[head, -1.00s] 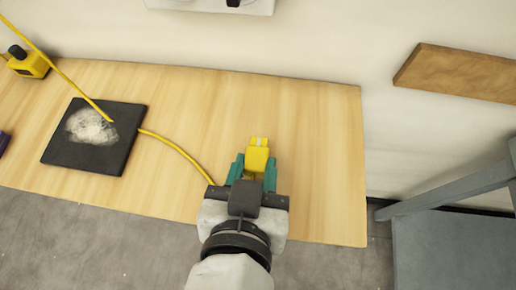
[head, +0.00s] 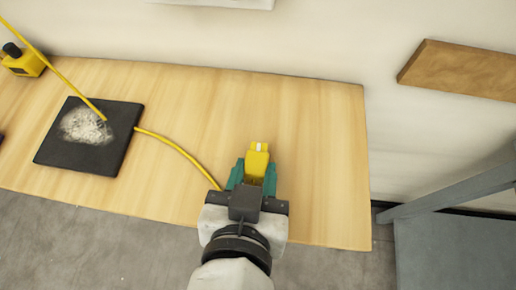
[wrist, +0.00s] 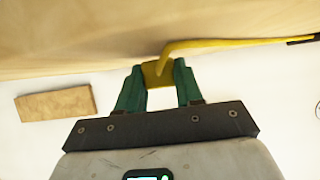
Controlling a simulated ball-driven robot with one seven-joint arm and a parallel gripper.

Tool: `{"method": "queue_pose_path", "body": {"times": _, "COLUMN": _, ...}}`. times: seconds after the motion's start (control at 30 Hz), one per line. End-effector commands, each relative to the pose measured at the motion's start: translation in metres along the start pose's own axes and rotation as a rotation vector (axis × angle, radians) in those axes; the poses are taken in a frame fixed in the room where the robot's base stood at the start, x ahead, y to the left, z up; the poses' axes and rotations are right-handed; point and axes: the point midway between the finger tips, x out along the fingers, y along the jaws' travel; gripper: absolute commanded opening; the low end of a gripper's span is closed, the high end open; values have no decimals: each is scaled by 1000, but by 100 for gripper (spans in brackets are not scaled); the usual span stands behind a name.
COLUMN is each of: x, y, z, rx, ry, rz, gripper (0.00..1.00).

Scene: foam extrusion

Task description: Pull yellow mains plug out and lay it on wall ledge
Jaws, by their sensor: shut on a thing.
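The yellow mains plug (head: 257,160) is between the teal fingers of my gripper (head: 252,172), which is shut on it. The plug shows above the right part of the wooden table in the head view, clear of any socket. Its yellow cable (head: 178,148) runs left to a dark square plate. In the wrist view the plug (wrist: 157,74) sits between the fingertips of my gripper (wrist: 158,80), with the cable leading off right. The wall ledge (head: 462,70), a wooden board, is on the wall at upper right; a wooden board (wrist: 55,103) also shows at left in the wrist view.
The wooden table (head: 310,130) has bare room around the gripper. A black plate (head: 70,155) with pale shavings lies at left, and a yellow device (head: 24,63) stands at far left. A grey framed structure (head: 450,240) stands at lower right, below the ledge.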

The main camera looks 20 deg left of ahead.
Motion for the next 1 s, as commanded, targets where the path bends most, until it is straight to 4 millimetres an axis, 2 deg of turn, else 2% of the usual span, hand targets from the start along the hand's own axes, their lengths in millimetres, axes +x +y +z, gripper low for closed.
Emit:
{"method": "queue_pose_path", "body": {"times": 0.27, "x": 0, "y": 0, "z": 1, "rx": 0, "ry": 0, "rz": 0, "gripper": 4}}
{"method": "queue_pose_path", "body": {"times": 0.3, "x": 0, "y": 0, "z": 1, "rx": 0, "ry": 0, "rz": 0, "gripper": 38}}
{"method": "queue_pose_path", "body": {"times": 0.57, "x": 0, "y": 0, "z": 1, "rx": 0, "ry": 0, "rz": 0, "gripper": 63}}
{"method": "queue_pose_path", "body": {"times": 0.87, "x": -1, "y": 0, "z": 0, "rx": 0, "ry": 0, "rz": -1, "gripper": 65}}
{"method": "queue_pose_path", "body": {"times": 1.0, "x": -15, "y": -1, "z": 0, "rx": -1, "ry": 1, "rz": -4, "gripper": 65}}
